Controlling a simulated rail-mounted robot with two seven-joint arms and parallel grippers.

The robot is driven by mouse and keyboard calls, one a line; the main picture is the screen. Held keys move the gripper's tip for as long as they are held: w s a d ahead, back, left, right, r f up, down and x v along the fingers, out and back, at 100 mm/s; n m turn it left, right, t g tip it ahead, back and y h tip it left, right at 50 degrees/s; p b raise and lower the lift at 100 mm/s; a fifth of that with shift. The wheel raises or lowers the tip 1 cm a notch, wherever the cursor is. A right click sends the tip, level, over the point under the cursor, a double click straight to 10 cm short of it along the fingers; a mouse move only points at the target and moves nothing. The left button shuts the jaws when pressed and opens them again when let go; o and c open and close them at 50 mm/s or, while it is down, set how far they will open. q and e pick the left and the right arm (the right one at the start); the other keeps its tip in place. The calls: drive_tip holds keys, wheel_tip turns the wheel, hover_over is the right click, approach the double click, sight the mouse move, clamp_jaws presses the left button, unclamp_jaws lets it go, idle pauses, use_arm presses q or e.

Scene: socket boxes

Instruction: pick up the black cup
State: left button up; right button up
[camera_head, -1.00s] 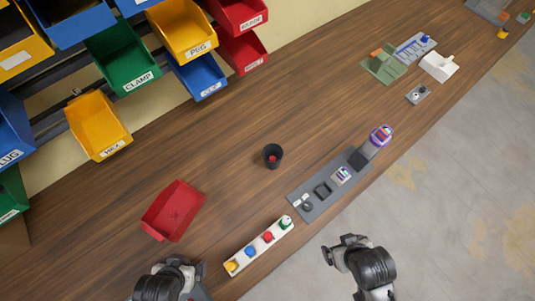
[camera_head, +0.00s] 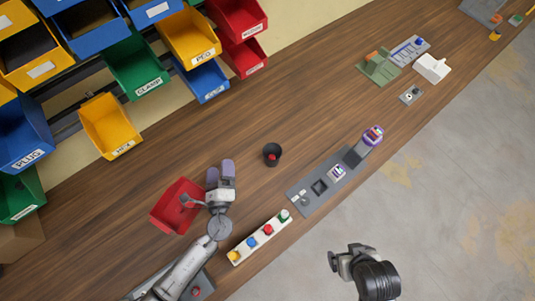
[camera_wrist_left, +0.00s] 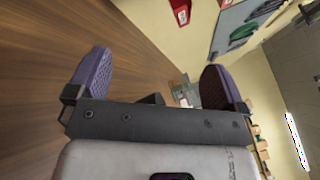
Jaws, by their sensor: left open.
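The black cup (camera_head: 272,154) stands upright on the wooden bench in the head view, with something red inside it. My left gripper (camera_head: 221,171) is open and empty, with purple finger pads, to the left of the cup and apart from it. In the left wrist view, the two pads of my left gripper (camera_wrist_left: 155,85) stand wide apart. A small dark shape (camera_wrist_left: 153,99) shows between them, partly hidden by the gripper body; I cannot tell if it is the cup. My right gripper (camera_head: 337,260) is off the bench's front edge, its fingers unclear.
A red bin (camera_head: 172,211) lies beside my left gripper. A white strip with coloured buttons (camera_head: 260,238) and a grey fixture plate (camera_head: 311,199) lie along the front edge. Labelled bins hang at the back left. Bench around the cup is clear.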

use_arm(q)
drive_tip(key=d+f+m+h, duration=0.3)
drive_tip(key=d+m+h, duration=0.25)
drive_tip(key=m, duration=0.45)
drive_tip(key=m+g+h, duration=0.3)
drive_tip(key=m+h, duration=0.1)
drive_tip(key=m, duration=0.2)
approach(268, 161)
drive_tip(key=shift+a+r+p, duration=0.3)
drive_tip(key=shift+a+r, duration=0.5)
drive_tip(key=shift+a, duration=0.1)
drive_tip(key=shift+d+f+m+h, duration=0.25)
drive_tip(key=shift+f+m+h, duration=0.1)
drive_tip(key=shift+m, duration=0.25)
drive_tip(key=shift+w+d+f+g, duration=0.1)
drive_tip(key=shift+w+d+g, duration=0.1)
drive_tip(key=shift+w+g, duration=0.1)
drive_tip(key=b+x, duration=0.1)
drive_tip(key=x, duration=0.7)
drive_tip(key=shift+s+f+b, duration=0.1)
drive_tip(key=shift+b, duration=0.3)
drive_tip(key=x, duration=0.2)
drive_tip(key=b+x, duration=0.1)
drive_tip(key=x, duration=0.1)
drive_tip(key=shift+s+d+f, duration=0.15)
drive_tip(key=shift+f, duration=0.05)
drive_tip(key=shift+w+d+b, duration=0.25)
drive_tip(key=shift+w+b, duration=0.15)
drive_tip(key=shift+w, duration=0.15)
